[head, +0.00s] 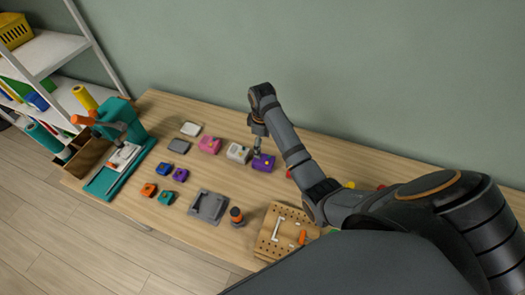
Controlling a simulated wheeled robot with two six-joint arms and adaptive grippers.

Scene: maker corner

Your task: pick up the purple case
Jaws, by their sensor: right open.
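The purple case (265,164) lies on the wooden table, at the right end of a row of cases, with a small yellowish detail on its top. My right arm reaches in from the right, and my right gripper (257,151) points down just above the case's left part. The gripper is open and small in the picture; I cannot tell whether its fingertips touch the case. A smaller purple piece (180,175) lies farther left. My left gripper is not in view.
A white case (238,153) and a pink case (210,145) stand close left of the purple case. A grey fixture (208,206), an orange-topped tool (237,216) and a pegboard tray (269,243) lie nearer. A teal press (122,119) stands at the left.

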